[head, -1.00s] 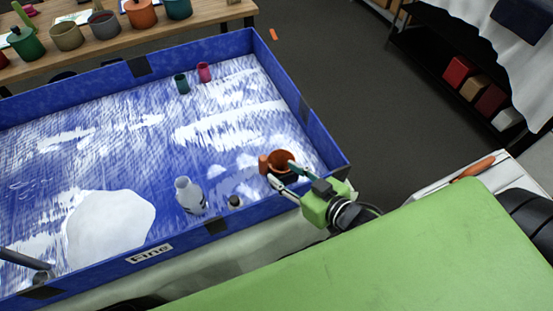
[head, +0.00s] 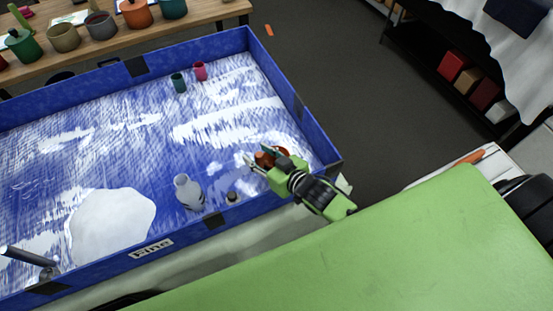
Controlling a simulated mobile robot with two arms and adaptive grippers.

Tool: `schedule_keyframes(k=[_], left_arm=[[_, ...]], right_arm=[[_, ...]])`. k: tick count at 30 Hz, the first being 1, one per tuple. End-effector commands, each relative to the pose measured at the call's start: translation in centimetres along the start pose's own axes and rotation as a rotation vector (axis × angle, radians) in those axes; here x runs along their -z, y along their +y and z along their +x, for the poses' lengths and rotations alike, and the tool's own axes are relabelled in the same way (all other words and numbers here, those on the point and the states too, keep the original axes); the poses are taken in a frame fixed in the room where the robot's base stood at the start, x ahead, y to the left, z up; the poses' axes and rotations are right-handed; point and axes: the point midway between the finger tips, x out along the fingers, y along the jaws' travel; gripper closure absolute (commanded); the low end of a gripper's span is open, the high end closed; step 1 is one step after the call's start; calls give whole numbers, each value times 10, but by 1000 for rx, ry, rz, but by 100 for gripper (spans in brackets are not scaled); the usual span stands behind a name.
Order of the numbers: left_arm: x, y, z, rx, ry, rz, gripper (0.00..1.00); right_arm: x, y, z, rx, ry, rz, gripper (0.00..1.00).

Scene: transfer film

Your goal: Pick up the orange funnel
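The orange funnel (head: 283,151) is in the blue-walled box, near its right corner. It shows as an orange cup-like piece with a smaller orange part (head: 264,160) on its left side, and my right gripper partly covers it. My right gripper (head: 256,154) is over the funnel, its fingertips spread apart just left of the smaller orange part. I cannot tell whether a finger touches it. My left gripper is not in view.
The blue box (head: 321,134) has a patterned blue and white floor. A white bottle (head: 186,192) and a small dark item (head: 232,196) are left of my gripper. A green cup (head: 178,82) and a pink cup (head: 200,71) stand farther back. A grey rod (head: 25,256) is at left.

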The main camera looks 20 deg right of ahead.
Motion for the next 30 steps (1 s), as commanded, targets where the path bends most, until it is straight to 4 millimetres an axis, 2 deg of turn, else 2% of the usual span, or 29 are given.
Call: schedule_keyframes(k=[6,7,11,22,26,30], left_arm=[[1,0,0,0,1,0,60],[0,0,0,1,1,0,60],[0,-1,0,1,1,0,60],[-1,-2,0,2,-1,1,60],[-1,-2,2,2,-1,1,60],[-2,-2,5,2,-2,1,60]], right_arm=[[0,0,1,1,0,1,62],[0,0,1,1,0,1,67],[0,0,1,1,0,1,100],[3,0,0,1,2,0,100],[18,-1,-6,2,6,0,100],[44,-2,-17,2,6,-2,100]])
